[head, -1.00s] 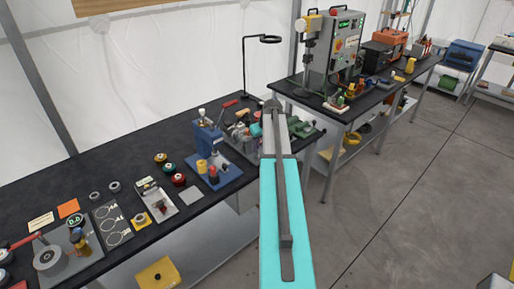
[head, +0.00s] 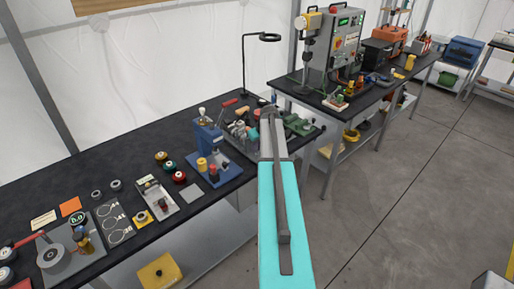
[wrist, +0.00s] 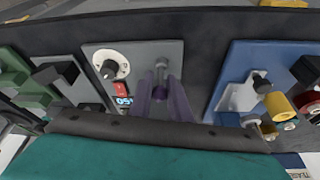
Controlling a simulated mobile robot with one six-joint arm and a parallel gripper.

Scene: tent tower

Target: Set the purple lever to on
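In the wrist view a grey panel (wrist: 140,55) lies in front of my gripper. A purple two-pronged part (wrist: 160,103), which looks like the purple lever, stands on its right half beside a small silver post (wrist: 161,71). My gripper's dark body and teal link cover its lower end. I cannot tell whether my gripper touches it, or which way the lever is set. In the head view my gripper (head: 269,111) is over the right end of the near bench, and its fingers are too small to make out there. The purple part is not clear in that view.
A green vise (wrist: 28,82) is to the left and a blue-based press (wrist: 245,85) to the right.

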